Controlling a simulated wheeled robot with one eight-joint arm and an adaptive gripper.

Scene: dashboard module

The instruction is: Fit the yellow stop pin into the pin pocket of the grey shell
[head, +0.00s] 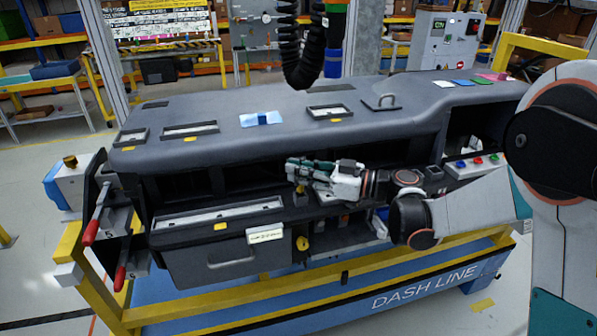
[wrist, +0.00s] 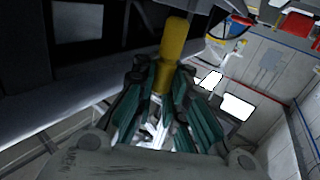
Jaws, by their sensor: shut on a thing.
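My gripper (head: 297,170) is in front of the middle of the grey shell (head: 265,150), near the dark opening under its top. Its green-padded fingers are shut on the yellow stop pin (wrist: 173,50), which shows in the wrist view between the fingertips (wrist: 165,80). The pin is a plain yellow rod and sticks out beyond the tips. In the head view a small yellow bit of the pin (head: 301,189) shows just below the fingers. I cannot make out the pin pocket, nor whether the pin touches the shell.
A drawer-like grey box (head: 230,258) with a white label (head: 265,236) hangs below the opening. A yellow knob (head: 302,243) is right of it. Red-handled levers (head: 96,215) stand at the left end. Coloured buttons (head: 478,161) are at the right. A black coiled hose (head: 300,55) hangs above.

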